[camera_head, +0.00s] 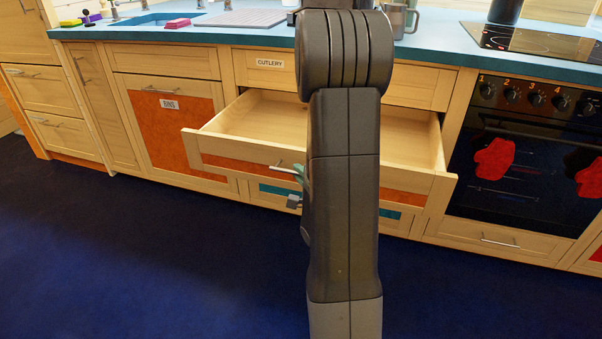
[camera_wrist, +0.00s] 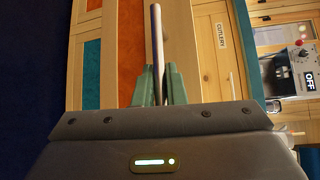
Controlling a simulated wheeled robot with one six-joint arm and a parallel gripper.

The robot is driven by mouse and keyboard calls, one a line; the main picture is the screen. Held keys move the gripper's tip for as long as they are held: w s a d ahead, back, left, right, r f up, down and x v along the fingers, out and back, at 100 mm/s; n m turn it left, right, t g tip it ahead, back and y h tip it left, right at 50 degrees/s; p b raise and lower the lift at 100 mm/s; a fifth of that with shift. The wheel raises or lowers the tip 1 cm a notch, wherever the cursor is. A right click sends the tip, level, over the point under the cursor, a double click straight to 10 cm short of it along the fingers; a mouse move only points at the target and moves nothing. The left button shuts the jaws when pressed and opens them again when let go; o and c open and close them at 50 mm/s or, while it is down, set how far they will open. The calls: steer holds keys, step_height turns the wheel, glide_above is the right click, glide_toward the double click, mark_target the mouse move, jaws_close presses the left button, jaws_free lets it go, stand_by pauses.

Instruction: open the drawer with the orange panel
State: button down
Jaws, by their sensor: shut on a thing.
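The drawer with the orange panel (camera_head: 238,166) stands pulled out under the cutlery drawer (camera_head: 258,71) in the head view. Its pale wooden inside shows and looks empty where visible. Its metal handle (camera_head: 286,169) is partly hidden by my arm; the bar also shows in the wrist view (camera_wrist: 156,38). My gripper (camera_wrist: 160,84) has its green fingers shut on this handle, one on each side of the bar. In the head view only a bit of a green finger (camera_head: 299,174) shows beside my arm.
A drawer with a teal panel (camera_head: 276,190) lies below. An orange-panelled bin door (camera_head: 176,125) is to the left, an oven (camera_head: 520,150) with red mitts to the right. The teal counter (camera_head: 240,34) runs above. The dark blue floor (camera_head: 150,260) in front is clear.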

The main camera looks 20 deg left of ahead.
steer(key=c, duration=1.5)
jaws_free()
steer(key=shift+d, duration=0.1)
steer(key=p+v, duration=0.1)
steer(key=v, duration=1.1)
steer(key=shift+p, duration=0.4)
steer(key=b+x, duration=0.1)
steer(key=x, duration=1.1)
steer(key=shift+s+b, duration=0.1)
steer(key=shift+b, duration=0.3)
steer(key=shift+w, duration=0.25)
